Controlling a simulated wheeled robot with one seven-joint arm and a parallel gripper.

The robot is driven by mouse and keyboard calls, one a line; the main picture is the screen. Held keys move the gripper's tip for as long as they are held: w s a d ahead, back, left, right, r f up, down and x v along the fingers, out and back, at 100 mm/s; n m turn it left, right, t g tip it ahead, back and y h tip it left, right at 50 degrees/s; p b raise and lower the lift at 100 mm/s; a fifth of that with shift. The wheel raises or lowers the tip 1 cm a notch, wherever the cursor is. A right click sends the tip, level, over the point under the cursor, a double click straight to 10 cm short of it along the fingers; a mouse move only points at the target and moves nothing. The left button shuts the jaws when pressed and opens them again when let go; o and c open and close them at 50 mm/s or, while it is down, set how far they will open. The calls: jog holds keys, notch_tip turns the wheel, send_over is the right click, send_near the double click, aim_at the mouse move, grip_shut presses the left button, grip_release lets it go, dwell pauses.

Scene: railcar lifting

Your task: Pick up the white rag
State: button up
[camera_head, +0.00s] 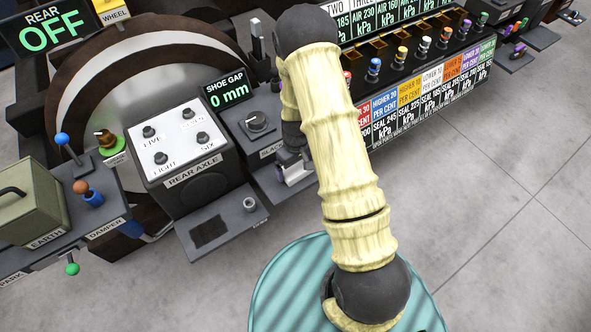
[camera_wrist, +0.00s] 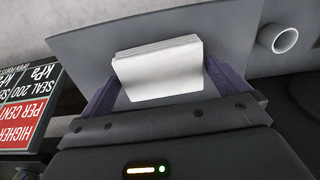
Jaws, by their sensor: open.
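The white rag (camera_wrist: 158,72) shows in the wrist view as a folded, flat-looking block against a grey plate (camera_wrist: 90,45). It lies between the two purple fingers of my gripper (camera_wrist: 163,84), which are open on either side of it. The fingers' contact with the rag is not clear. In the head view my gripper (camera_head: 293,172) is low beside the shoe gap unit, mostly covered by my arm. A small pale patch shows there, but I cannot tell whether it is the rag.
The shoe gap unit (camera_head: 247,122) and the rear axle box (camera_head: 188,150) stand left of my gripper. A grey open tube (camera_wrist: 285,39) is close on the right in the wrist view. A red-and-white sign (camera_wrist: 22,118) is at left. Floor (camera_head: 500,220) is clear at right.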

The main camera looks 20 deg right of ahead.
aim_at(296, 168)
jog(key=c, duration=0.7)
notch_tip(296, 168, up, 10)
jog(key=p, duration=0.1)
jog(key=shift+p, duration=0.3)
